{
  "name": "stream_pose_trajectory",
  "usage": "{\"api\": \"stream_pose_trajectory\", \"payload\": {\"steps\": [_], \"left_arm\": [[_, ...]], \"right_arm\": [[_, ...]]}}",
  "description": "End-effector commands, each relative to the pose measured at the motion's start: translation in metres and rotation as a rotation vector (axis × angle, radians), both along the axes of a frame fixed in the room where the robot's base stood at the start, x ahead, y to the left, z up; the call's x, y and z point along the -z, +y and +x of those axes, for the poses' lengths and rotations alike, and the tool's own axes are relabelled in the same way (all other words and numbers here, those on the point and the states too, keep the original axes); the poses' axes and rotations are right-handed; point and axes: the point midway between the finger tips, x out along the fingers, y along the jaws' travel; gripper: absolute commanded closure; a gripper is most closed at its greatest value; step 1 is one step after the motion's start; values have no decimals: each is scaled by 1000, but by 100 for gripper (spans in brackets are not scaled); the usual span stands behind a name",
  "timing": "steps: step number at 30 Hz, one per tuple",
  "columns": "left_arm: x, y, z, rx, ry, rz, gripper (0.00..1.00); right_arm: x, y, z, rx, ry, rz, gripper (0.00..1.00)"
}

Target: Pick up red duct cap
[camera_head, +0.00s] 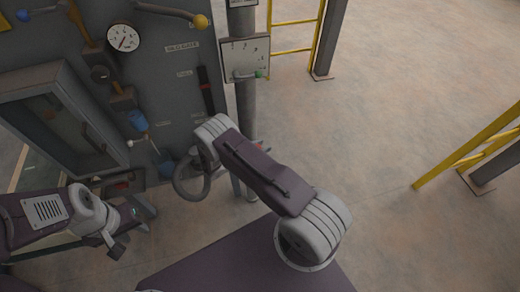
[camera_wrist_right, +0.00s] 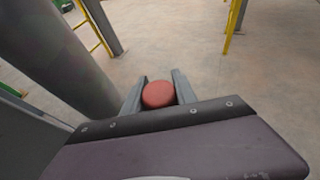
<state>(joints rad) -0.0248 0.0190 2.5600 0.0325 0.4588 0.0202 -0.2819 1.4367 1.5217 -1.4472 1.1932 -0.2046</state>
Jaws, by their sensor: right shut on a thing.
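The red duct cap (camera_wrist_right: 158,95) is a round red disc in the right wrist view. It sits between the two grey fingers of my right gripper (camera_wrist_right: 159,88), which is shut on it. In the head view my right arm hides most of that gripper; a small reddish patch (camera_head: 259,147) shows beside the grey post. My left gripper (camera_head: 117,244) is at the lower left of the head view, near the foot of the grey machine panel. Its jaw opening cannot be made out.
The grey machine panel (camera_head: 172,80) with a gauge (camera_head: 123,38), levers and a framed window stands at the left. A thick grey post (camera_head: 246,105) carries a scale plate (camera_head: 245,58) close to my right arm. Yellow railings (camera_head: 470,145) stand right; the floor between is clear.

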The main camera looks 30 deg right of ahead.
Motion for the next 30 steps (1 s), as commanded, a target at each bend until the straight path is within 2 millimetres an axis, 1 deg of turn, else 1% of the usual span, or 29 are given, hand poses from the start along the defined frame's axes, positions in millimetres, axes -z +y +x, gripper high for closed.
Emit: {"api": "stream_pose_trajectory", "payload": {"steps": [5,6,10,15,18,21,24,30], "left_arm": [[0,0,0,0,0,0,64],[0,0,0,0,0,0,64],[-3,0,0,0,0,0,64],[-2,0,0,0,0,0,64],[-1,0,0,0,0,0,64],[0,0,0,0,0,0,64],[0,0,0,0,0,0,64],[0,0,0,0,0,0,64]], "right_arm": [[-28,0,1,1,-4,0,100],[-38,0,1,0,-5,0,100],[-54,-16,-23,2,4,-1,100],[-80,-41,-58,3,1,-1,100],[-92,-53,-75,3,0,-1,100],[-100,-61,-87,3,-1,-1,100],[-104,-65,-93,2,-2,-1,100],[-106,-67,-95,-1,-2,-1,100]]}}
